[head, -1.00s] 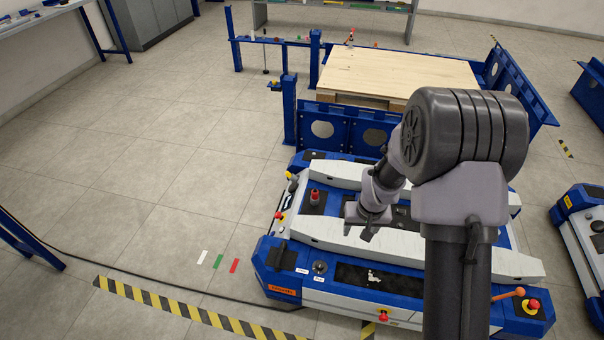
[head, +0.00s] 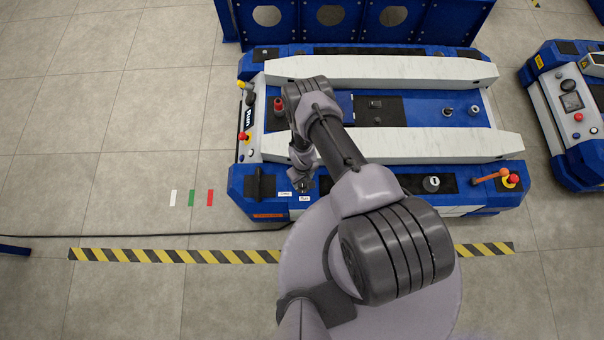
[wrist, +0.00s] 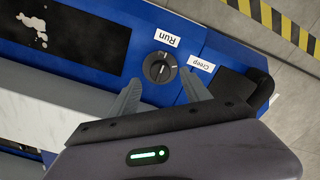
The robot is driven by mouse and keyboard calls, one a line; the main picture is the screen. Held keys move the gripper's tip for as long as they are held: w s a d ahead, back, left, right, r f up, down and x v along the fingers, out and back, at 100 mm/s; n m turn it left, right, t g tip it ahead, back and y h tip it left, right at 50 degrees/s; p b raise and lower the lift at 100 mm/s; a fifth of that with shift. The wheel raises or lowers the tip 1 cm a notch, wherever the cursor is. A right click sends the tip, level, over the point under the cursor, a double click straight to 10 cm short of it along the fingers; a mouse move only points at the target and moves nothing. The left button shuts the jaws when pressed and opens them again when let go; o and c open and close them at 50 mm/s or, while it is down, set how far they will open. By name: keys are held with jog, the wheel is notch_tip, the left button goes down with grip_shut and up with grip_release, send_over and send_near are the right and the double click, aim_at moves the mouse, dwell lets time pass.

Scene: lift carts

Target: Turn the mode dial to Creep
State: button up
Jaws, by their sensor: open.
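The mode dial (wrist: 160,68) is a round black knob on the cart's blue top, seen in the wrist view. The Run label (wrist: 166,38) and the Creep label (wrist: 201,64) lie beside it, upside down. A pale mark shows on the knob, but I cannot tell which label it points to. My gripper (wrist: 160,77) is open, its two grey fingers apart on either side of the dial in the picture; contact is not clear. In the head view my gripper (head: 303,185) is over the cart's front left, largely hiding the dial; the Creep label (head: 285,194) shows beside it.
The blue cart (head: 340,205) carries two white rails. A black raised block (head: 260,184) stands left of the labels. An orange lever (head: 490,175) and a red button (head: 513,179) are at the front right. Another cart (head: 570,110) stands right; the floor left is open.

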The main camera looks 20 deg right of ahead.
aim_at(302, 183)
notch_tip(302, 183, down, 4)
jog(key=shift+w+f+b, duration=0.1)
jog(key=shift+f+b, duration=0.05)
jog(key=shift+b, duration=1.1)
jog(key=shift+c, duration=0.3)
grip_shut()
jog(key=m, duration=0.5)
jog(key=shift+m, duration=0.4)
jog(key=m, duration=0.5)
jog(key=shift+m, duration=0.7)
